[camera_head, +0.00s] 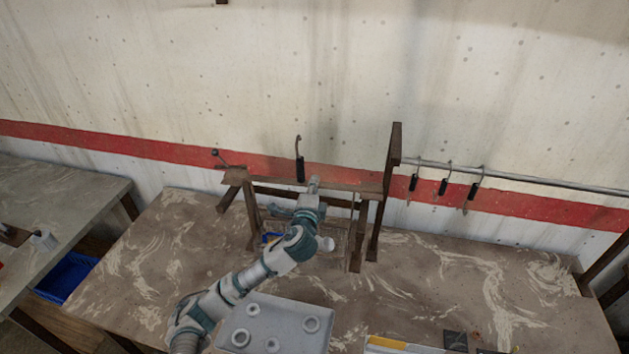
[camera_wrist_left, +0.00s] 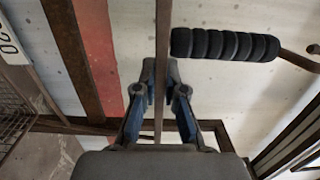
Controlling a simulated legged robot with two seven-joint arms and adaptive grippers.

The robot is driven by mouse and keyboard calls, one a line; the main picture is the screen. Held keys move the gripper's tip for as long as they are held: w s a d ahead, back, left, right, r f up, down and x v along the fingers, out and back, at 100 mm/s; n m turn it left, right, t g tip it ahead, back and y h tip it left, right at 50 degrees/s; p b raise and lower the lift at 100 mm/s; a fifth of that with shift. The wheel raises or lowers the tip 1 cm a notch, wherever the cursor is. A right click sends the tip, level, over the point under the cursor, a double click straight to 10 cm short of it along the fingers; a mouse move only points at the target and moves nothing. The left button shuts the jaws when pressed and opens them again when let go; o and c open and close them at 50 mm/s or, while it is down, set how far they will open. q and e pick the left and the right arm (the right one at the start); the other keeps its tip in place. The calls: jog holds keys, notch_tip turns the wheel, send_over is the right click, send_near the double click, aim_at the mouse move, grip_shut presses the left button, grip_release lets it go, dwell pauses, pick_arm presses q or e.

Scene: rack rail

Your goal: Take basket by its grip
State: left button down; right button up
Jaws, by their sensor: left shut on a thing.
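My left gripper (camera_wrist_left: 160,85) is shut on a thin brown edge (camera_wrist_left: 162,30), which runs between its two fingers in the left wrist view. It looks like the top board (camera_head: 345,184) of the brown rack. A black ribbed grip (camera_wrist_left: 225,45) with a bent metal hook sits against this edge, beside the fingers and apart from them. In the head view this black grip (camera_head: 300,170) stands upright at the board. Wire mesh, possibly the basket (camera_wrist_left: 14,108), shows at the left edge of the wrist view. My left arm hides much of the rack's inside. My right gripper is not in view.
Black-handled hooks (camera_head: 443,186) hang on a wall rail (camera_head: 540,180) at the right. A grey tray (camera_head: 258,338) with several white rings lies in front of the rack. A blue bin (camera_head: 66,277) is at the left. The table's right part is mostly clear.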

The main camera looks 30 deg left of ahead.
pick_arm(q)
jog(key=p+v, duration=0.1)
jog(key=v, duration=0.5)
jog(key=shift+s+p, duration=0.3)
jog(key=shift+s, duration=0.1)
dwell(0.4)
